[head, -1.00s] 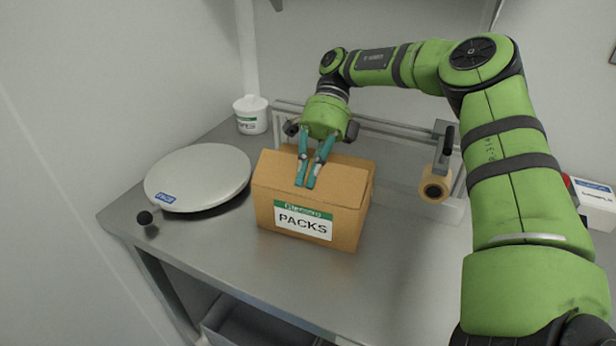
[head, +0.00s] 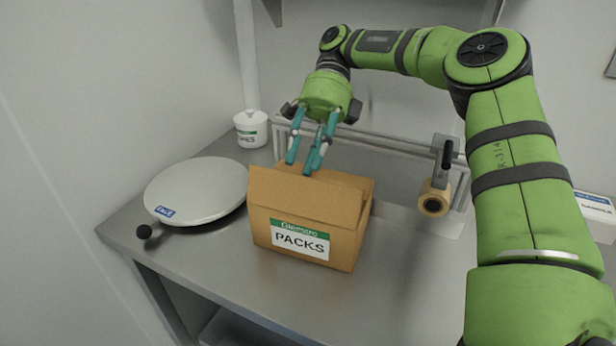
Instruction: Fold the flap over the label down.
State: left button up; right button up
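The cardboard box (head: 345,246) stands on the steel bench with its label (head: 300,240), reading PACKS, facing me. The flap over the label (head: 285,195) stands up from the front edge, roughly in line with the front wall. Part of a brown top flap (head: 357,182) shows behind it; the rest of the box top is hidden. My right gripper (head: 302,166) is above the box, its teal fingers pointing down with a gap between them and nothing held. Its tips appear just above or behind the raised flap's top edge; I cannot tell whether they touch. My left gripper is not in view.
A round grey scale-like plate (head: 196,188) with a black knob (head: 144,231) is left of the box. A white tub (head: 251,130) stands behind. A tape dispenser (head: 435,200) and a metal rail (head: 390,152) are to the right and back. The bench in front is clear.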

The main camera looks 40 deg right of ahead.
aim_at(302, 184)
jog(key=shift+r, duration=1.65)
jog(key=shift+s+a+f+t+h+p, duration=0.2)
jog(key=shift+a+f+t+h+p, duration=0.3)
jog(key=shift+f+h+p, duration=0.9)
jog(key=shift+s+a+f+t+h+p, duration=0.35)
jog(key=shift+f+t+p, duration=0.55)
jog(key=shift+p, duration=1.15)
jog(key=shift+s+a+f+t+h+p, duration=0.15)
jog(key=shift+f+t+h+p, duration=0.25)
jog(key=shift+f+h+p, duration=0.9)
jog(key=shift+y+p, duration=0.25)
jog(key=shift+p, duration=0.15)
grip_shut()
